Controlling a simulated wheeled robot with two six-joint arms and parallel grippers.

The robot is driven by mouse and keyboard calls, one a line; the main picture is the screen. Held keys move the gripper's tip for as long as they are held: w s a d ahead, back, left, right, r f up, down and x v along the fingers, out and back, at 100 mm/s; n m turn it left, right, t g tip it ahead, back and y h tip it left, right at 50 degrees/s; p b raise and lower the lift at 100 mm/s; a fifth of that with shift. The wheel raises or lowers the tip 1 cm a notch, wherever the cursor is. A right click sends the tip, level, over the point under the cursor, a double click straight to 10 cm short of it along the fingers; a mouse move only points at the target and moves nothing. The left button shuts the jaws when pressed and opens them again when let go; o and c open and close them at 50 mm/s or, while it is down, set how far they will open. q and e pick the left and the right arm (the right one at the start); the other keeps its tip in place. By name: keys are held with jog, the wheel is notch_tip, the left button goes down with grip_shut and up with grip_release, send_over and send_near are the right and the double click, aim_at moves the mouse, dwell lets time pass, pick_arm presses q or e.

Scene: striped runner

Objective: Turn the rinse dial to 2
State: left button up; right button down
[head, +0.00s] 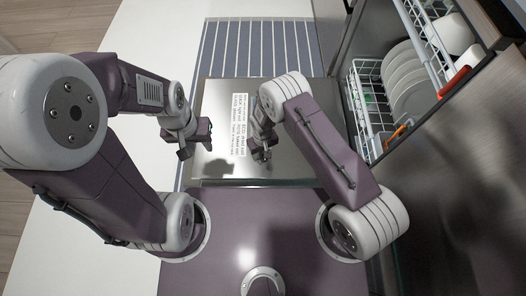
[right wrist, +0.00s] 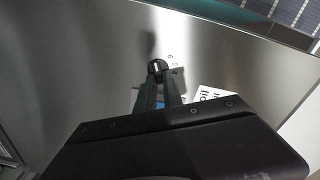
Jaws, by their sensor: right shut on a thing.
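The rinse dial (right wrist: 157,68) is a small black knob with a pale pointer mark, set on a brushed-metal panel (head: 210,168). In the right wrist view small printed marks sit beside it, too small to read surely, so I cannot tell its setting. My right gripper (right wrist: 158,82) is shut on the dial, with a finger on either side. In the head view the right gripper (head: 263,150) is over the panel and hides the dial. My left gripper (head: 198,141) is open and empty, over the panel's left part. A white printed label (head: 240,125) is between the grippers.
An open dishwasher rack (head: 362,105) with white plates (head: 408,85), a white cup and orange and red-handled items stands at the right. A striped runner (head: 258,50) lies on the floor beyond the panel. The pale floor at the left is clear.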

jog(key=shift+n, duration=0.4)
jog(key=c, duration=1.5)
grip_release()
notch_tip(320, 180, up, 9)
jog(key=p, duration=0.6)
